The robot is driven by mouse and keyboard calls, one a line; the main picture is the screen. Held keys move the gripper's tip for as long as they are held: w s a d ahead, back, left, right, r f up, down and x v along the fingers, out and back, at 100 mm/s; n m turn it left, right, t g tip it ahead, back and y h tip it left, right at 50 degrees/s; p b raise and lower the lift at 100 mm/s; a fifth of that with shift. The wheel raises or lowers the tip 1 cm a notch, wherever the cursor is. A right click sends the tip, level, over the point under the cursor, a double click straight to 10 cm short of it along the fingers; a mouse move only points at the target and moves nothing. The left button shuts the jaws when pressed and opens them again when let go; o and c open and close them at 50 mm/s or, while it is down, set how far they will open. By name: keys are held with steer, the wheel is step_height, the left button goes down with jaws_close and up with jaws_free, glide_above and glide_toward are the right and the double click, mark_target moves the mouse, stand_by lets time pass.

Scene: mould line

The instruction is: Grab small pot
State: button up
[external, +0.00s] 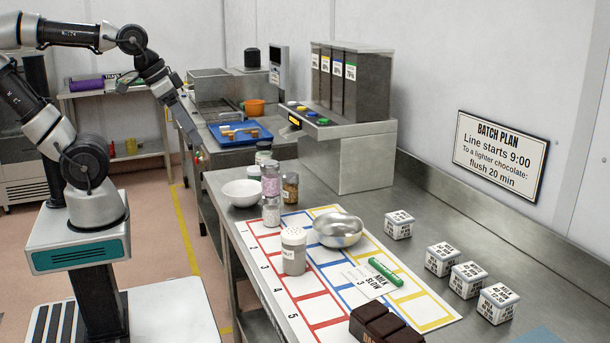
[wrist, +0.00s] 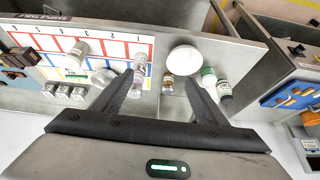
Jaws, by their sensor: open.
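A shaker (external: 293,252) with a holed white lid stands on the chart. My gripper (external: 190,128) is open and empty, raised left of the table, away from the jars. In the wrist view its fingers (wrist: 157,76) spread wide, with the pink jar (wrist: 138,78) and brown jar (wrist: 168,82) seen between them at a distance.
A white bowl (external: 241,194) stands beside the jars. Several labelled white cubes (external: 441,258) line the right. A dispenser (external: 350,150) stands behind.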

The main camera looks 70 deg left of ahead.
steer(key=w+a+r+m+g, duration=0.1)
steer(key=w+a+r+m, duration=0.15)
steer(key=w, duration=0.25)
steer(key=m+g+p, duration=0.2)
steer(key=m+g, duration=0.2)
steer(key=m, duration=0.2)
glide_above(257, 169)
step_height(257, 169, down, 9)
step_height(257, 169, down, 11)
steer(key=shift+w+a+r, duration=0.15)
steer(key=shift+s+f, duration=0.2)
steer(key=shift+f, duration=2.95)
steer(key=c, duration=1.2)
